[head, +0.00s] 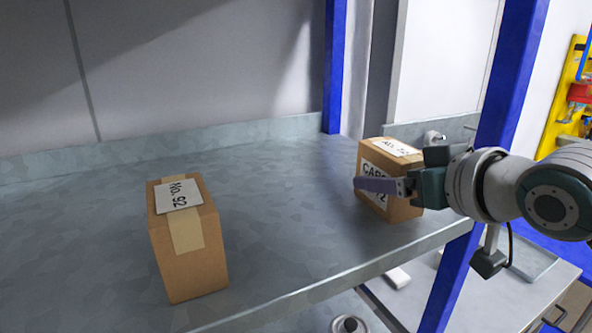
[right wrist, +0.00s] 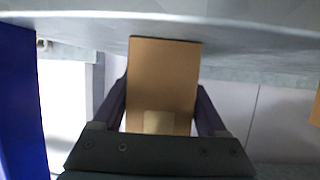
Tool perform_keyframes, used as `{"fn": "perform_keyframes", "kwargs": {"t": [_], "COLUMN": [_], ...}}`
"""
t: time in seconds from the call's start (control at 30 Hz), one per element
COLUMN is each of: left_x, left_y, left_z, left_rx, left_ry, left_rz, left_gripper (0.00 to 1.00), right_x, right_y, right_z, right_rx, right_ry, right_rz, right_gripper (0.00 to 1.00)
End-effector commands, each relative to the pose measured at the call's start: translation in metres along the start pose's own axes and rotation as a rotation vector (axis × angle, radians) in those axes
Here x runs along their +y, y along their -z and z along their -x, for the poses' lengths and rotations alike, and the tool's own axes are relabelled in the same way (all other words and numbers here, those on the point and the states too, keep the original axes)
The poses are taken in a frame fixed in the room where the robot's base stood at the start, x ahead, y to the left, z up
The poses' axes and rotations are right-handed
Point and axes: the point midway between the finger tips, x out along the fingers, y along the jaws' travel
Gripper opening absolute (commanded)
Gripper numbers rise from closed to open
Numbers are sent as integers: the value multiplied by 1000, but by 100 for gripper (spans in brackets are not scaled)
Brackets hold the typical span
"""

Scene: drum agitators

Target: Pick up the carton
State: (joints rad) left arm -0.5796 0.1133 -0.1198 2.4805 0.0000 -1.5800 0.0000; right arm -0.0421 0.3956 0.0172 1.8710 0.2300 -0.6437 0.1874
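Two brown cartons stand upright on the grey metal shelf (head: 290,245). The right-hand carton (head: 403,211) has a white label on its front and another on top, partly hidden by my right gripper. My right gripper (head: 380,186) reaches in from the right, with one finger across the front face. In the right wrist view, this carton (right wrist: 163,80) sits between both fingers, which lie close along its sides. Whether they press on it cannot be told. Its base appears to rest on the shelf. The left-hand carton (head: 190,262) is labelled "No. 92". My left gripper is not in view.
A blue upright (head: 335,65) stands behind the shelf, and another blue post (head: 515,60) stands near my right arm. A low metal lip (head: 150,147) runs along the shelf's back. The shelf between the cartons is clear. A lower surface (head: 520,300) lies at lower right.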

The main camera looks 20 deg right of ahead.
Motion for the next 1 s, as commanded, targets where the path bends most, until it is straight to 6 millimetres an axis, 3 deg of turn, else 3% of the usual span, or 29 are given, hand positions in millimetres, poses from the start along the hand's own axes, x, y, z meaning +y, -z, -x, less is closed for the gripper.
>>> {"fn": "perform_keyframes", "kwargs": {"t": [0.07, 0.6, 1.0], "left_x": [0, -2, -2], "left_y": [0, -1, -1], "left_z": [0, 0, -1], "left_rx": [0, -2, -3], "left_ry": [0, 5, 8], "left_rz": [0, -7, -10], "left_gripper": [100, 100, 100], "right_x": [0, 0, 1], "right_y": [0, 0, 8], "right_z": [0, 0, 3], "right_rx": [0, 0, 4], "right_ry": [0, 0, 0], "right_rz": [0, 0, 1], "right_gripper": [65, 4, 2]}}
